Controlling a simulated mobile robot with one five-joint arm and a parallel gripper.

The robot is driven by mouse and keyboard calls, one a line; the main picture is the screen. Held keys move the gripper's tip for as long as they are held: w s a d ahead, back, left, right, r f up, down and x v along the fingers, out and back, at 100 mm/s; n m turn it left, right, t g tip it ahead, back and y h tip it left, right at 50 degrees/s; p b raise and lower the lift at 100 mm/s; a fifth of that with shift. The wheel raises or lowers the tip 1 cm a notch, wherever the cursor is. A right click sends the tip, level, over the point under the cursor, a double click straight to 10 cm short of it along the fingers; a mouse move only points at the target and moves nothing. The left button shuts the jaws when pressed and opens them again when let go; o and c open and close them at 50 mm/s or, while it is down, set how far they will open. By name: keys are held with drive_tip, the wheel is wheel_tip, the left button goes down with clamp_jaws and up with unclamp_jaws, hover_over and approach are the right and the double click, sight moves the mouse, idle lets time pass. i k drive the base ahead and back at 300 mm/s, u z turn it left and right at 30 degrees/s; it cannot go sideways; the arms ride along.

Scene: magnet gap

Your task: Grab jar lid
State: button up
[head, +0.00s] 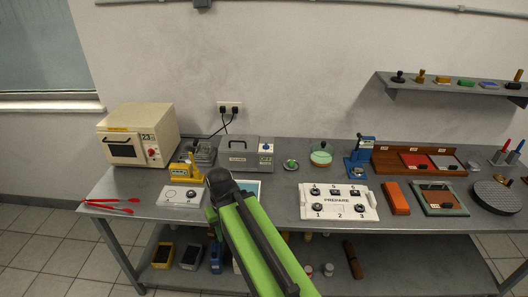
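A small round green-and-pale piece with a dark knob (291,164) lies on the grey bench, right of the grey box; it looks like a lid, but it is too small to be sure. To its right stands a round glass dish or jar (321,155) with a green band and a pale green top. My green and black arm reaches up from the bottom edge to a dark rounded end over the bench's front, left of both things. I see no gripper fingers.
A cream oven (139,135) and red tongs (108,206) are at the left. A white numbered panel (338,213) sits at front centre. A blue press (360,158), wooden tray (417,176) and orange block (396,198) fill the right. Bare bench (283,190) lies before the round piece.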

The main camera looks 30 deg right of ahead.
sight(322, 150)
drive_tip(key=u, duration=0.15)
drive_tip(key=i, duration=1)
drive_tip(key=u, duration=0.05)
